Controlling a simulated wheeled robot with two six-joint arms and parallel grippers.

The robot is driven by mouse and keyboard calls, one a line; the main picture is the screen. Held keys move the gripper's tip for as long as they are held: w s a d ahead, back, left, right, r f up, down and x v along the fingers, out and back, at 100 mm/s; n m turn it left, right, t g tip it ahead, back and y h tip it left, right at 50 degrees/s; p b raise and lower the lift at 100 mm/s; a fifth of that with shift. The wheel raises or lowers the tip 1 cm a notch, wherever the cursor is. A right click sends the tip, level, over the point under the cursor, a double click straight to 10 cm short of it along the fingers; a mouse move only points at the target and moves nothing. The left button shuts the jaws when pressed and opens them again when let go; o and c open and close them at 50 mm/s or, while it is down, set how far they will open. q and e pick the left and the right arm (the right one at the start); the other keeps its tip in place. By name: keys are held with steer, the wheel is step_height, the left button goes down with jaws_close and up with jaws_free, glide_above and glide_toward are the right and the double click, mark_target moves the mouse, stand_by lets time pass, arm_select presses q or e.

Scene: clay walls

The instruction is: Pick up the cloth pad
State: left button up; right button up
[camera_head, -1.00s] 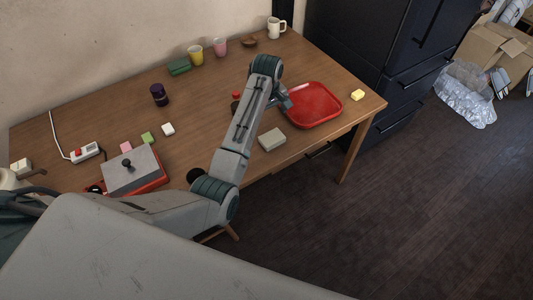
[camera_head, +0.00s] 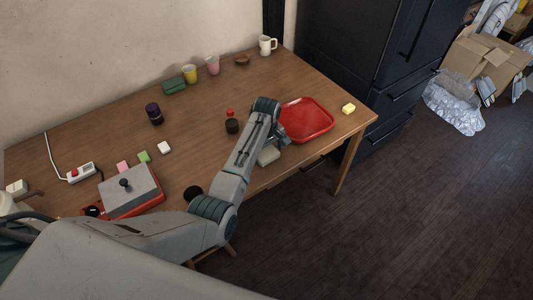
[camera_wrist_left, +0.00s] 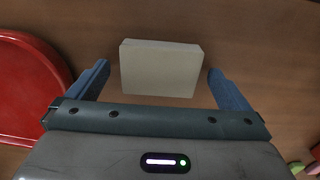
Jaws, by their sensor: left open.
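The cloth pad, seen as a pale grey-beige block (camera_head: 268,156), lies flat near the front edge of the wooden table, partly hidden by my left arm in the head view. In the left wrist view the pad (camera_wrist_left: 160,68) lies ahead, framed between the two blue fingers. My left gripper (camera_wrist_left: 158,72) is open, with a gap on both sides of the pad. In the head view the left gripper (camera_head: 276,140) is just above the pad; its exact height is unclear. My right gripper is not in view.
A red tray (camera_head: 318,117) stands close to the right of the pad; it is at left in the wrist view (camera_wrist_left: 28,85). A red-capped dark bottle (camera_head: 232,123) stands behind my arm. A yellow block (camera_head: 348,108) lies at the table's right end. The table's front edge is close.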

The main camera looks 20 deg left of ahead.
mark_target(267, 153)
arm_select(q)
steer(key=shift+f, duration=0.35)
steer(key=c, duration=1)
steer(key=shift+r, duration=0.1)
steer(key=shift+r+p, duration=0.6)
steer(key=shift+p, duration=0.2)
step_height(267, 153, up, 3)
steer(key=p, duration=0.4)
steer(key=shift+r, duration=0.15)
steer(key=s+d+p, duration=0.3)
steer(key=s+p, duration=0.2)
steer(key=s, duration=0.2)
steer(key=s+d+p, duration=0.3)
steer(key=s+p, duration=0.3)
steer(key=s, duration=0.1)
steer(key=shift+s+d+r, duration=0.2)
steer(key=shift+s+d, duration=0.1)
steer(key=shift+d, duration=0.05)
